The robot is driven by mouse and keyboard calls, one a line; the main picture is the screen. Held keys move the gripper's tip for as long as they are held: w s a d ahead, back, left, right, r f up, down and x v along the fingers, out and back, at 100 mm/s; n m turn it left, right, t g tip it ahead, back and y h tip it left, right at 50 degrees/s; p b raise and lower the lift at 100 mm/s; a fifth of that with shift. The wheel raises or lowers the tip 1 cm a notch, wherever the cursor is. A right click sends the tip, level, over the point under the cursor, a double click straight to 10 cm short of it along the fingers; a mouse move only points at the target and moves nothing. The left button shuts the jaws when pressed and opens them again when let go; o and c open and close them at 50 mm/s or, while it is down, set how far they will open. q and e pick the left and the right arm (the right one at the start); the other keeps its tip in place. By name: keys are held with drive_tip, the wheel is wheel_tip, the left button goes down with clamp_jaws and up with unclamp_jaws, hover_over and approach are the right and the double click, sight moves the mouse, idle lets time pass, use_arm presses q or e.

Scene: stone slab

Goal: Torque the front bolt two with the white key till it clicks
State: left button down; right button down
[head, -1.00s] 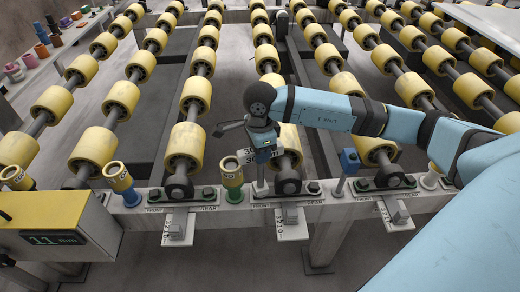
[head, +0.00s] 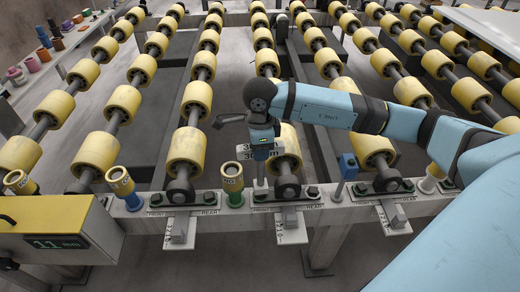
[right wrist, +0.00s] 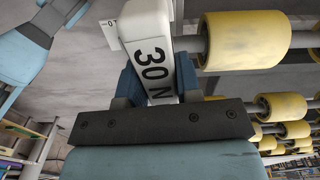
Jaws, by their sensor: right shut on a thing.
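My right gripper (head: 262,152) is shut on the white key, whose "30 N" label (right wrist: 152,72) shows between the blue fingers in the right wrist view. In the head view the key's white head (head: 245,153) sticks out left of the fingers. Its thin shaft (head: 260,174) points down, upright, at the front bolt (head: 260,193) of the middle bearing (head: 288,188). The tip looks to be at the bolt, but I cannot tell how it is seated. The rear bolt (head: 312,192) of that bearing is clear. My left gripper is not in view.
A blue key (head: 348,166) stands on the rail to the right. Rows of yellow rollers (head: 187,146) lie behind. A yellow box reading 11 mm (head: 60,236) is at front left.

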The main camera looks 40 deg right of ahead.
drive_tip(key=shift+r, duration=0.25)
drive_tip(key=shift+r+p, duration=0.35)
drive_tip(key=shift+r, duration=0.15)
drive_tip(key=shift+r+p, duration=1)
drive_tip(key=shift+r, duration=1)
